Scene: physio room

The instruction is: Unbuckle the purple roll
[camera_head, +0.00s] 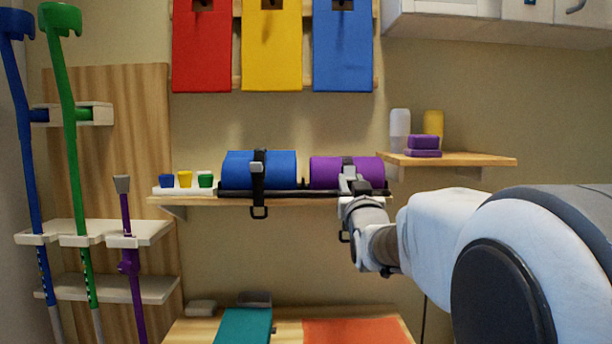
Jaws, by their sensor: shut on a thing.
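The purple roll (330,173) lies on its side on the wall shelf, in a dark holder. My gripper (350,185) is in front of it, at the lower middle of the roll. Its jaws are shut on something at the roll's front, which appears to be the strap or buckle. My gripper and wrist hide most of that strap, so I cannot tell whether the buckle is fastened. To the left, a blue roll (235,170) lies in the same holder. A black strap with a buckle (258,180) runs over it, and a loop hangs below the shelf edge.
Crutches (75,160) stand at the left. A low table (195,332) is below.

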